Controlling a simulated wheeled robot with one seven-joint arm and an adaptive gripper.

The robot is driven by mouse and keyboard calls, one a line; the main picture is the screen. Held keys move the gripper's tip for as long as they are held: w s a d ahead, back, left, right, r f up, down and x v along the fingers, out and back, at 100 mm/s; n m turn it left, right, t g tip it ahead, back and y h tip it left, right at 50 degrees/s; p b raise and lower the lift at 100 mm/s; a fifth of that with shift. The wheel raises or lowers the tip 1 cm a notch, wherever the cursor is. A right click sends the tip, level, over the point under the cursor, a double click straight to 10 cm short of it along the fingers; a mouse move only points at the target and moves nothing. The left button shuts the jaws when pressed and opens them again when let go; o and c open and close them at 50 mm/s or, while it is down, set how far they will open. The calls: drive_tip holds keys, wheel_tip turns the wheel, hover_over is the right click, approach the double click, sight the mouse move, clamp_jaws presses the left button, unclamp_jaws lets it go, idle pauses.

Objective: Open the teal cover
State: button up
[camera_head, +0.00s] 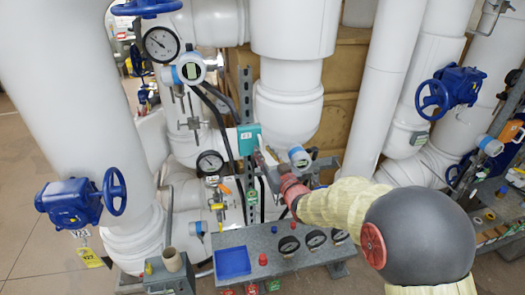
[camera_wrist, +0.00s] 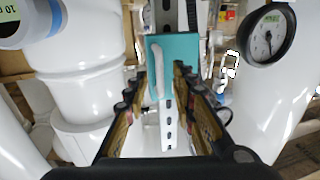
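The teal cover (camera_head: 248,139) is a small box-shaped piece with a pale label, mounted on a grey perforated upright among the white pipes. In the wrist view the teal cover (camera_wrist: 181,48) lies straight ahead, with a pale upright bar, perhaps a handle, on its left side. My gripper (camera_head: 264,158) reaches in from the lower right, close to the cover. In the wrist view my gripper (camera_wrist: 165,88) is open, one finger on each side, with the cover's lower part showing between them. I cannot tell whether the fingers touch it.
A round gauge (camera_head: 209,163) is left of the cover, and a blue-capped sensor (camera_head: 299,155) is right of it. Large white pipes crowd both sides. Below is a grey bench (camera_head: 215,238) with a blue tray (camera_head: 233,262) and several gauges. A blue valve (camera_head: 75,203) is at left.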

drive_tip(key=shift+x, duration=0.9)
drive_tip(key=shift+c, duration=1.2)
drive_tip(key=c, duration=0.4)
clamp_jaws()
